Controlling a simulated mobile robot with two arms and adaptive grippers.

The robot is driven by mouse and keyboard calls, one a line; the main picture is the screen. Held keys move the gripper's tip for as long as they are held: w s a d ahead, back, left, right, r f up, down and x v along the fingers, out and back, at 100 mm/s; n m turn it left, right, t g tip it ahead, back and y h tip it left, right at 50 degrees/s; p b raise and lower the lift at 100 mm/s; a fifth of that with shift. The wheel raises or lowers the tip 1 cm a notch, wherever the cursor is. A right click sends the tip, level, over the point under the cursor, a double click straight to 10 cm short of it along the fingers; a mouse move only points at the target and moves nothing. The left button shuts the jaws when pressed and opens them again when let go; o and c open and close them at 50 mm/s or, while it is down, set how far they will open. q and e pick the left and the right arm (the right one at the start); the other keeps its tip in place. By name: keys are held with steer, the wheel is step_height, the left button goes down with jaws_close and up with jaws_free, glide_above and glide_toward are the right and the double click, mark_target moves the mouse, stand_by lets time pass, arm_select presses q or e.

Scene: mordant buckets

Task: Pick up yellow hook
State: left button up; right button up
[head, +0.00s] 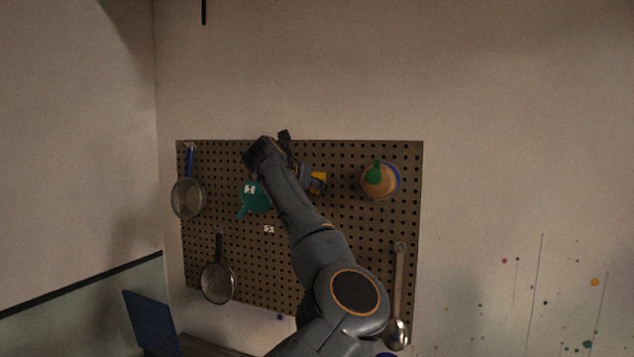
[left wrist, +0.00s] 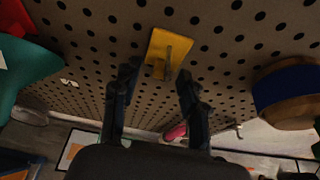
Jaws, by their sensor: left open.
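The yellow hook (head: 319,182) is on the brown pegboard, partly hidden behind my left arm in the head view. In the left wrist view the yellow hook (left wrist: 158,56) shows as a flat yellow plate with a grey peg sticking out. My left gripper (left wrist: 157,88) is open, with its two dark fingers on either side of the peg's lower part in that view. Whether the fingers touch it cannot be told. In the head view my left gripper (head: 310,177) is near the board, mostly hidden by its own arm. My right gripper is not in view.
The pegboard (head: 340,240) also holds a teal item (head: 255,197) left of the hook and a round tan item with green (head: 380,181) to the right. Strainers (head: 187,198) (head: 218,284) hang at left, a ladle (head: 399,300) at lower right.

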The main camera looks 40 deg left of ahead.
arm_select(q)
steer(key=shift+s+d, duration=0.1)
steer(key=shift+r, duration=0.1)
steer(key=c, duration=0.7)
jaws_close()
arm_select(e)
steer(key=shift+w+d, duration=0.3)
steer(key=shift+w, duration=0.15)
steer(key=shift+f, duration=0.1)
